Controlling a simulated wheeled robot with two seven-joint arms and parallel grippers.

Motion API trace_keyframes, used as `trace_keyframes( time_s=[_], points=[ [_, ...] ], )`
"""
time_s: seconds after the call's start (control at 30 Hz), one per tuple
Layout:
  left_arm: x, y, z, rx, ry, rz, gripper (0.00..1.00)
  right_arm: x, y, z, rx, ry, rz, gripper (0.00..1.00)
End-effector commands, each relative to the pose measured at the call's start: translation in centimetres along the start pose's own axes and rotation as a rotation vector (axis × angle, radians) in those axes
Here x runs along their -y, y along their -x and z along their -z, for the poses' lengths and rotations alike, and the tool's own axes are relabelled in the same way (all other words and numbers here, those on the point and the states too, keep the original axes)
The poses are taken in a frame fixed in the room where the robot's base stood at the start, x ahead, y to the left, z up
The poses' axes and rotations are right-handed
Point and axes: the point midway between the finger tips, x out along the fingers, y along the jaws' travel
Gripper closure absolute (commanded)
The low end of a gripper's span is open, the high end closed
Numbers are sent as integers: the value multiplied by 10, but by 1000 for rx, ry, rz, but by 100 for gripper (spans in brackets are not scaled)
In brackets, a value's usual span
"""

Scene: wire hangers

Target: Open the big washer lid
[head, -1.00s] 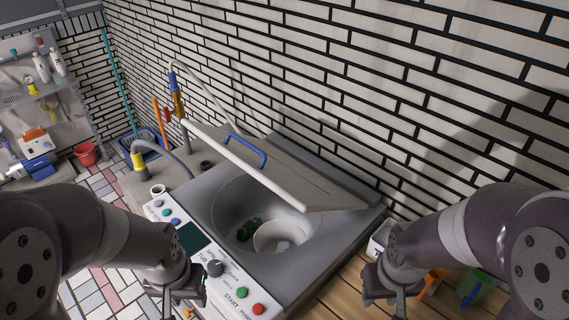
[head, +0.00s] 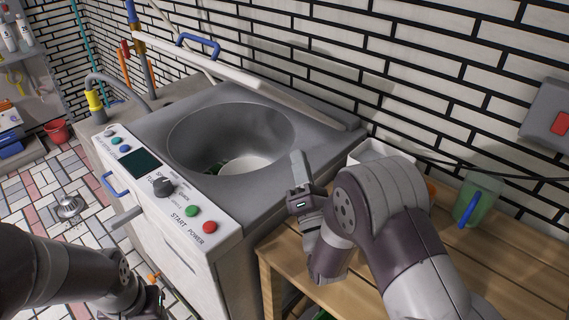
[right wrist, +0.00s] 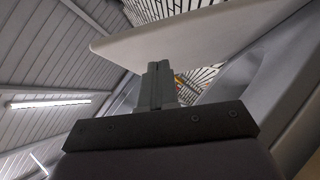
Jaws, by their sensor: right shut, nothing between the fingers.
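The big washer (head: 200,222) stands left of centre in the head view, with its lid (head: 195,62) raised along the wall side. The round drum opening (head: 235,128) is uncovered, with a white bowl-like piece and something green inside. My right gripper (head: 300,165) is shut and empty, pointing up beside the right side of the washer top. In the right wrist view its closed fingers (right wrist: 158,72) point at the underside of the pale lid edge (right wrist: 190,35); I cannot tell whether they touch. My left gripper (head: 150,300) is low at the left, its jaws unclear.
A wooden bench (head: 400,285) stands right of the washer, with a white container (head: 380,152) and a green jug (head: 477,200) on it. A tap with a yellow part (head: 95,100) stands left of the lid. A brick wall runs behind. Tiled floor lies open at the left.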

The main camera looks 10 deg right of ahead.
Motion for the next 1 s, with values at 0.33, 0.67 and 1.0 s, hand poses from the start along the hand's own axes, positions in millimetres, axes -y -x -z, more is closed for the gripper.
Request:
trace_keyframes(
  time_s=[0.33, 0.67, 1.0],
  points=[
    [0, 2, 1, -2, 0, 0, 57, -9, -32, -6, 48, 81, -60, 100],
    [0, 9, 1, -1, 0, 0, 57, -11, -85, -7, 46, 80, -58, 100],
    [0, 9, 1, -1, 0, 0, 57, -11, -93, -7, 44, 79, -56, 100]
  ],
)
